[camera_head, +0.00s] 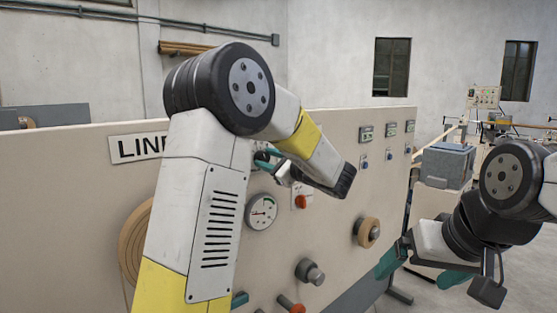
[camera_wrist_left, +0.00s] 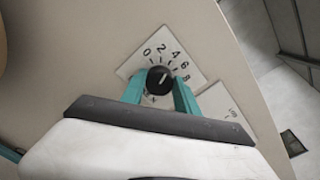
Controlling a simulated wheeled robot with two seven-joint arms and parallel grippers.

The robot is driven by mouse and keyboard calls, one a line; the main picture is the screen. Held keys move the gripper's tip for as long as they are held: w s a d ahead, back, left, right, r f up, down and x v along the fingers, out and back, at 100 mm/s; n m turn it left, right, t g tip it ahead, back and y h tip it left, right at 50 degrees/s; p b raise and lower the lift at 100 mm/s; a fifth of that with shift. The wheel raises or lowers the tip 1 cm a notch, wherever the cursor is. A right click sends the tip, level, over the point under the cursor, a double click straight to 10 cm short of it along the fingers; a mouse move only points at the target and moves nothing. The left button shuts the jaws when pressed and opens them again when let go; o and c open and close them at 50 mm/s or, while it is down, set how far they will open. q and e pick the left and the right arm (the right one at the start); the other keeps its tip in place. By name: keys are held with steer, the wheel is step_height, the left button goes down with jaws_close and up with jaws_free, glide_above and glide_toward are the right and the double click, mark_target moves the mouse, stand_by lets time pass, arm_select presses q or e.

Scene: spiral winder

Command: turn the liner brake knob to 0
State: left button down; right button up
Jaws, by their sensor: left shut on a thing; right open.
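The liner brake knob (camera_wrist_left: 160,81) is round and black with a white pointer line, on a white dial plate marked 0, 2, 4, 6, 8. The pointer slants up and right, toward the 4 to 6 side; the exact mark is hard to tell. My left gripper (camera_wrist_left: 160,88) has its teal fingers on both sides of the knob, shut on it. In the head view my left gripper (camera_head: 266,158) is at the panel, below and right of my elbow, and the knob is mostly hidden. My right gripper (camera_head: 420,270) is open and empty at the lower right, apart from the panel.
The beige panel (camera_head: 215,130) carries a partly covered "LINE" sign (camera_head: 138,148), a round gauge (camera_head: 261,211), an orange knob (camera_head: 302,201), a roll (camera_head: 368,232) and a protruding grey knob (camera_head: 310,272). A grey box (camera_head: 446,165) stands beyond its right edge. Open floor shows at right.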

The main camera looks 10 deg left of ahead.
arm_select(q)
steer(key=n, duration=0.5)
steer(key=shift+f+n, duration=0.1)
steer(key=shift+n, duration=0.2)
steer(key=n, duration=0.4)
steer(key=shift+f+n, duration=0.1)
steer(key=shift+n, duration=0.6)
steer(key=c, duration=0.9)
jaws_free()
steer(key=shift+s+d, duration=0.1)
steer(key=shift+s, duration=0.05)
steer(key=v, duration=0.7)
steer(key=shift+s+d, duration=0.2)
steer(key=shift+d, duration=0.05)
